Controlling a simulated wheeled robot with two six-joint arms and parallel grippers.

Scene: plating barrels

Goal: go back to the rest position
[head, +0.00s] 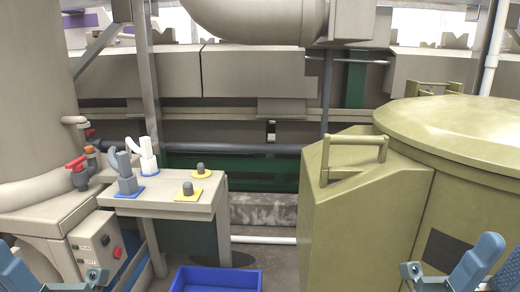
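Blue-grey parts of my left arm (18,272) show at the lower left corner, in front of the control box. Blue-grey parts of my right arm (478,262) show at the lower right, in front of the green-tan housing. Both are cut off by the bottom edge, and I cannot make out whether either gripper is open or shut. I see nothing held in the visible parts. Both arms are low and apart from the bench top.
A small bench (165,205) holds a grey fitting (126,175), a white fitting (148,160) and two knobs on yellow plates (188,196). A blue bin (215,280) stands on the floor. A large housing (360,225) fills the right; red-handled valves (78,172) are left.

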